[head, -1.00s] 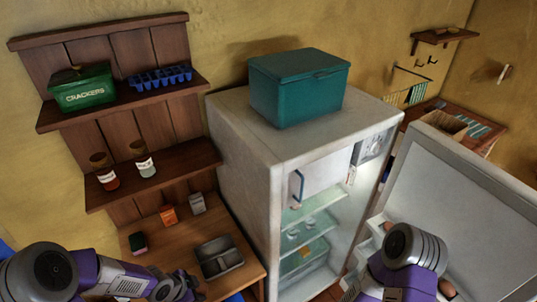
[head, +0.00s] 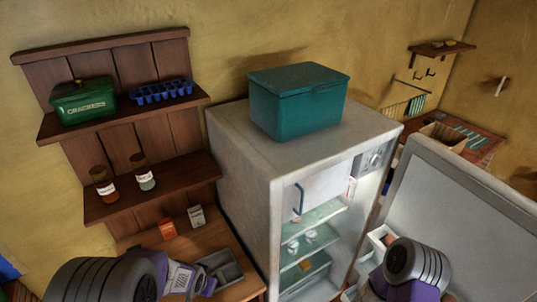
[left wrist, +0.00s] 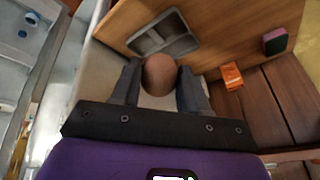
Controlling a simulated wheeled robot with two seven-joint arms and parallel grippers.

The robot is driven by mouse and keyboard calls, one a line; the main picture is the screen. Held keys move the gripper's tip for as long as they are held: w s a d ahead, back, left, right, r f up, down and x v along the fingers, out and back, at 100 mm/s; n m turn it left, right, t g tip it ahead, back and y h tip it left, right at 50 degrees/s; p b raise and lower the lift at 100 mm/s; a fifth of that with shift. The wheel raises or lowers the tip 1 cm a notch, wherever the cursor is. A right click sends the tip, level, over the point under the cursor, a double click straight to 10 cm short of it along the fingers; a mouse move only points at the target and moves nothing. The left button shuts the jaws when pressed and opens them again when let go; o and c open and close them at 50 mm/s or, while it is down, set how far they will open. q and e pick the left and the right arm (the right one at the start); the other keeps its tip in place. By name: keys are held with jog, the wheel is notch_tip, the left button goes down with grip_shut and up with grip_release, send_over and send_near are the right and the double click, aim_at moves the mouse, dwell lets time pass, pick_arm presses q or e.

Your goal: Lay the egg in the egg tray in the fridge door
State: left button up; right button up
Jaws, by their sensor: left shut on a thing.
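A brown egg (left wrist: 160,75) is between the two dark fingers of my left gripper (left wrist: 161,72) in the left wrist view. That gripper is shut on it, off the wooden counter. In the head view the purple left arm is at the lower left and its fingers and the egg do not show. The fridge (head: 240,150) stands open, with its door (head: 455,215) swung out to the right. A pale bin (head: 380,233) on the door's inner side is partly hidden by my right arm; a small orange-brown thing shows there. My right gripper's fingers are out of view.
A teal box (head: 298,100) sits on the fridge. Inside are shelves with white cups (head: 311,236). A wooden counter with a grey divided tray (head: 222,268), an orange box (head: 168,229) and a shelf rack (head: 130,130) stand left of the fridge.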

pick_arm(q)
jog(key=shift+w+d+r+n+y, duration=0.25)
jog(key=shift+w+d+r+n, duration=0.1)
jog(key=shift+r+n, duration=0.25)
jog(key=shift+w+d+r+n+y, duration=0.25)
jog(key=shift+w+r+n, duration=0.1)
jog(key=shift+r+n, duration=0.2)
jog(key=shift+w+d+r+n+y, duration=0.2)
jog(key=shift+r+n, duration=0.1)
jog(key=shift+n, duration=0.15)
jog(key=shift+w+d+r+n+y, duration=0.1)
jog(key=shift+w+r+n, duration=0.05)
jog(key=shift+r+n, duration=0.2)
jog(key=s+d+f, duration=0.1)
jog(key=s+f, duration=0.2)
jog(key=f, duration=0.1)
jog(key=shift+s+d+f, duration=0.25)
jog(key=shift+s+f, duration=0.1)
jog(key=shift+s, duration=0.05)
jog(key=shift+w+a+r, duration=0.1)
jog(key=shift+r, duration=0.05)
